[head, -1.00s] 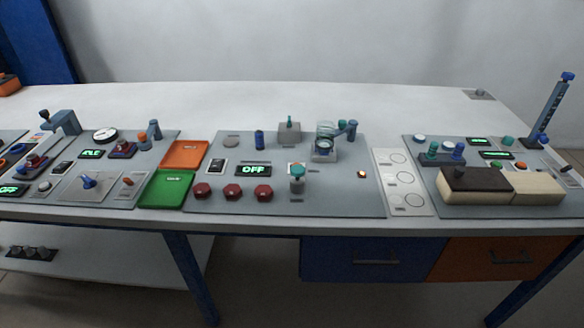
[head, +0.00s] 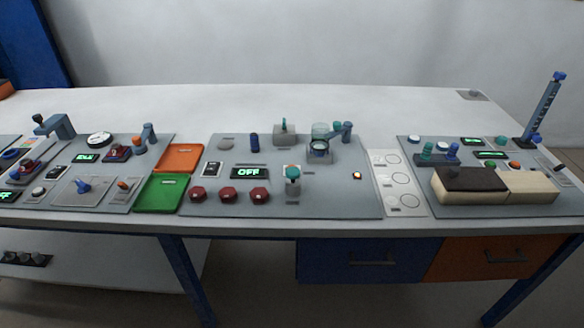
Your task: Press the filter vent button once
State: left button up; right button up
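The labels are too small to read, so I cannot tell which control is the filter vent button. The middle panel (head: 330,195) carries several red hexagonal knobs (head: 229,195), a green display (head: 250,173) reading OFF, a teal-topped knob (head: 292,173), a small lit orange button (head: 357,175) and a glass vessel (head: 319,137). The right panel (head: 418,205) has a white-and-blue round button (head: 414,139), an orange button (head: 516,165) and a teal round button (head: 501,141). The left panel has a pale round button (head: 39,191). Neither of my grippers is in view.
A green tray (head: 162,193) and an orange tray (head: 179,158) lie between the left and middle panels. The back of the white table (head: 240,105) is clear.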

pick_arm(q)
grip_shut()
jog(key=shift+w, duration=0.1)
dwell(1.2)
